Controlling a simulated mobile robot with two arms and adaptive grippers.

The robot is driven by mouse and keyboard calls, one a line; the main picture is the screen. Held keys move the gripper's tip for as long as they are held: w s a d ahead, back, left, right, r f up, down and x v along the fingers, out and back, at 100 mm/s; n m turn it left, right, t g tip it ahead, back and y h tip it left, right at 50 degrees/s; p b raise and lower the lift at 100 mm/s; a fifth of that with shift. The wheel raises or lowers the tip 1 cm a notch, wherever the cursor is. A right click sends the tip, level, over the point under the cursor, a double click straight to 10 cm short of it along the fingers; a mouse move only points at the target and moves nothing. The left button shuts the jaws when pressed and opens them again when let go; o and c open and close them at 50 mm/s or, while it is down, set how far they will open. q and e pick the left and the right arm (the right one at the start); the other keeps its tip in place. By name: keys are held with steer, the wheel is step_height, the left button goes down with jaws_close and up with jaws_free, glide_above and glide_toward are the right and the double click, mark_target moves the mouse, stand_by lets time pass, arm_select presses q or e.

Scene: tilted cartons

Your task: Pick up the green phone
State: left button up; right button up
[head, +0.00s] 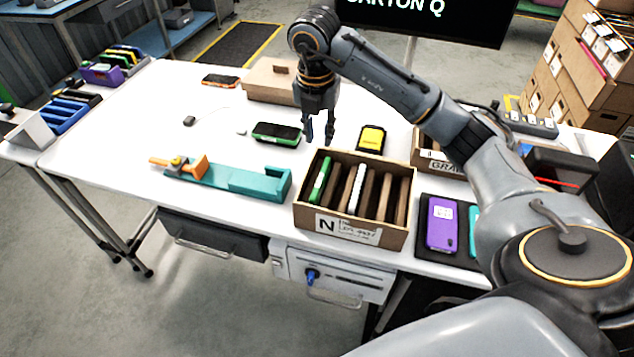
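A phone with a green edge and dark screen, the green phone (277,134), lies flat on the white table. Another green-edged phone (320,179) stands in the left slot of the carton marked N (348,228), beside a white one (357,189). My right gripper (319,135) points down just right of the lying green phone and behind the carton. Its fingers are apart with nothing between them. I cannot tell its exact height above the table. My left gripper is out of view.
A teal fixture with an orange clamp (228,178) lies in front of the green phone. A yellow phone (371,138) is right of the gripper, and a purple phone (442,222) lies on a dark tray. A closed brown box (270,82) is behind. Table left of the phone is mostly clear.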

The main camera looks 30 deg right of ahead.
glide_above(321, 176)
step_height(321, 176, down, 8)
steer(key=shift+w+a+r, duration=0.1)
steer(key=shift+w, duration=0.05)
steer(key=shift+f+p, duration=0.55)
steer(key=shift+p, duration=0.1)
steer(key=f, duration=0.1)
steer(key=f+p, duration=0.1)
steer(key=f, duration=0.1)
steer(key=shift+s+f+p, duration=0.3)
steer(key=shift+w+f, duration=0.1)
steer(key=shift+f, duration=0.4)
steer(key=shift+c, duration=0.2)
jaws_close()
